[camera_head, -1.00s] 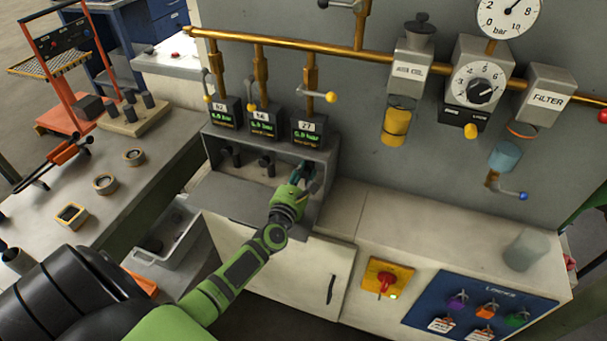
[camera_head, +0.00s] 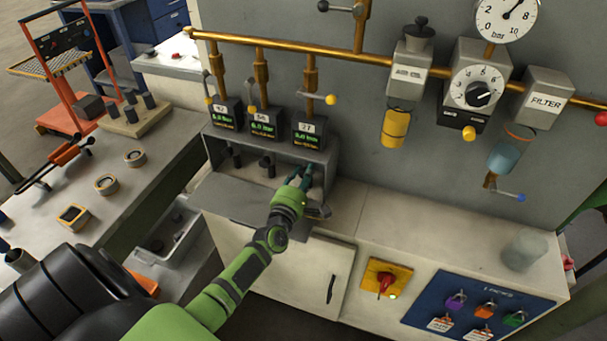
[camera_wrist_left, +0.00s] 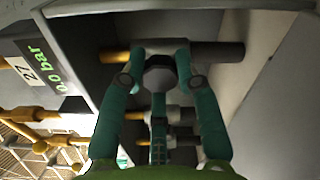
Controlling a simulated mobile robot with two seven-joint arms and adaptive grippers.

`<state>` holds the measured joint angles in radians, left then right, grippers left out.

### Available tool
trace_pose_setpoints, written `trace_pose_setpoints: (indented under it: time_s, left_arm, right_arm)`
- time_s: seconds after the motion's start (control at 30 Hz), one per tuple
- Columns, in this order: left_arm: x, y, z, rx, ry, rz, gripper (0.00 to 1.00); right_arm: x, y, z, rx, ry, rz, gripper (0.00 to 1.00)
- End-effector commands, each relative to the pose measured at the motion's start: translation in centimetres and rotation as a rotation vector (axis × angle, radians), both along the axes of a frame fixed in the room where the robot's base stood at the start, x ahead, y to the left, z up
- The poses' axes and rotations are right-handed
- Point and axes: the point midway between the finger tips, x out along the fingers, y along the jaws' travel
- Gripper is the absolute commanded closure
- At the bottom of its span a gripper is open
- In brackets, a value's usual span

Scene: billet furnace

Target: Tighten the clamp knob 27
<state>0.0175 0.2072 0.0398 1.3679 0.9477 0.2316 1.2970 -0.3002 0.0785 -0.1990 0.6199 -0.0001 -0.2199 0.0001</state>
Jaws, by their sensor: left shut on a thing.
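In the head view the left gripper (camera_head: 302,183) reaches into the right part of the box and mostly hides the knob. The block's display reads 0.0 bar in the left wrist view. My right gripper is not in view.
Two similar dark knobs, one left (camera_head: 236,157) and one in the middle (camera_head: 268,166), stand in the box (camera_head: 225,195). Yellow-tipped valve levers hang above. The cabinet top (camera_head: 390,222) to the right is mostly clear, with a glass (camera_head: 524,249) near its end.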

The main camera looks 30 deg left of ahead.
Motion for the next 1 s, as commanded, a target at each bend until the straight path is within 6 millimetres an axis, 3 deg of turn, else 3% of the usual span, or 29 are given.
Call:
trace_pose_setpoints:
  time_s: [0.5, 1.0]
  left_arm:
    - [0.04, 0.02, 0.09, 0.329, 0.078, 0.000, 1.00]
    - [0.04, 0.02, 0.05, 0.392, 0.093, 0.000, 1.00]
  right_arm:
    - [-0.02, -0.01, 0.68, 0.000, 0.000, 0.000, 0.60]
    - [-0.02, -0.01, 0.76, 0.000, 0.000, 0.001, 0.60]
